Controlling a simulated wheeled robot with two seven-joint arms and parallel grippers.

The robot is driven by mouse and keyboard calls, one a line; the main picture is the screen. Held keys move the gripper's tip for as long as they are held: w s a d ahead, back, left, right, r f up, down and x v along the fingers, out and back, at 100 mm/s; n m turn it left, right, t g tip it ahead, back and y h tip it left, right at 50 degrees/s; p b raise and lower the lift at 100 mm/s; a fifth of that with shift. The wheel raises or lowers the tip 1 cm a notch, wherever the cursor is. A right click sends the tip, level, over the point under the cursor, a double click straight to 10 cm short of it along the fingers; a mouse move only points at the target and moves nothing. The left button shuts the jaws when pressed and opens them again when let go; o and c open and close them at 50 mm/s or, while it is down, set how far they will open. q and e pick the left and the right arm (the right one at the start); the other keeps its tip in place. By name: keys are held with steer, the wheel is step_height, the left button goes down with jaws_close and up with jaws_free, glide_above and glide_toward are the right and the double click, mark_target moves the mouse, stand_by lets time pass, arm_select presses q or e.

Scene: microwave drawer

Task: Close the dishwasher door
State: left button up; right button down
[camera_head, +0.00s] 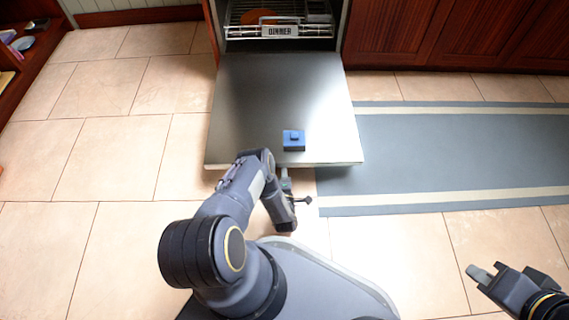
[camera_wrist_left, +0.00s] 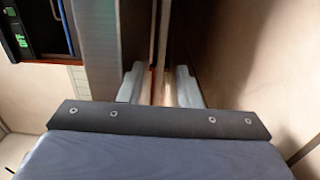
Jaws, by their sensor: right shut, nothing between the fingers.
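The dishwasher door (camera_head: 280,90) is folded down flat, its metal inner face up and its front edge towards me. My left gripper (camera_head: 284,174) is at the door's front edge, partly hidden in the head view. In the left wrist view its two fingers (camera_wrist_left: 160,88) are spread, with a thin upright edge seen between them; I cannot tell whether they touch it. My right gripper (camera_head: 482,273) is shut and empty at the lower right, away from the door.
A dish rack (camera_head: 270,24) with a label reading "DINNER" is inside the dishwasher. Dark red cabinets (camera_head: 460,35) stand to its right. A blue-grey rug (camera_head: 450,150) lies right of the door. A shelf (camera_head: 30,45) is at the upper left. Tiled floor left of the door is clear.

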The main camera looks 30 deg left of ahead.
arm_select(q)
steer(key=shift+b+x, duration=0.4)
steer(key=shift+x, duration=1.25)
steer(key=shift+d, duration=0.1)
steer(key=shift+c, duration=0.4)
jaws_close()
